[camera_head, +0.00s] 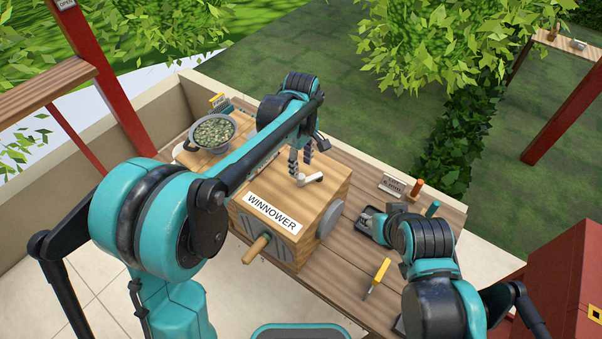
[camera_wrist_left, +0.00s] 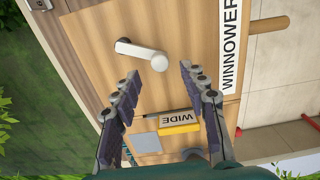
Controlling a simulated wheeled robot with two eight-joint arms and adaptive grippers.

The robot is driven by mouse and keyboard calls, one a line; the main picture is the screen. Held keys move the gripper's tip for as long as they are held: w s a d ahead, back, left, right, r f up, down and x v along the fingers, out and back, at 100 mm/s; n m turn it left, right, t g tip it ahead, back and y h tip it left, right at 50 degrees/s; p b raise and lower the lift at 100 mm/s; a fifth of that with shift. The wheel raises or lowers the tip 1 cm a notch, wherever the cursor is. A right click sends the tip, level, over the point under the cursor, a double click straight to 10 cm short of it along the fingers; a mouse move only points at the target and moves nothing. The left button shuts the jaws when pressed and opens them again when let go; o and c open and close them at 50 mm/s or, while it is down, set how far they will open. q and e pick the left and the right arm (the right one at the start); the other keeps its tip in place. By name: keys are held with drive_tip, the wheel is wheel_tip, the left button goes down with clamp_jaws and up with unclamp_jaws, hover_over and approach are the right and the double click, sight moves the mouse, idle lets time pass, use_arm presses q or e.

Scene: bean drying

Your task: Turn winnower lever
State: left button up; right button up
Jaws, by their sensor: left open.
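The wooden winnower (camera_head: 323,205) stands on the bench in the middle of the head view, with a WINNOWER label on its front. Its white lever (camera_head: 313,179) lies on the top face. The lever also shows in the left wrist view (camera_wrist_left: 141,55), just beyond the fingertips. My left gripper (camera_head: 300,167) is above the top face beside the lever, pointing down. In the left wrist view its fingers (camera_wrist_left: 159,75) are spread, with nothing between them. They look apart from the lever.
A pot of beans (camera_head: 212,132) stands at the back left of the bench. A wooden handle (camera_head: 257,248) sticks out in front. A small sign (camera_head: 391,185) and a yellow-handled tool (camera_head: 378,275) are to the right.

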sight(301, 175)
use_arm(q)
drive_tip(key=shift+f+b, duration=0.45)
drive_tip(key=shift+f, duration=1.95)
clamp_jaws()
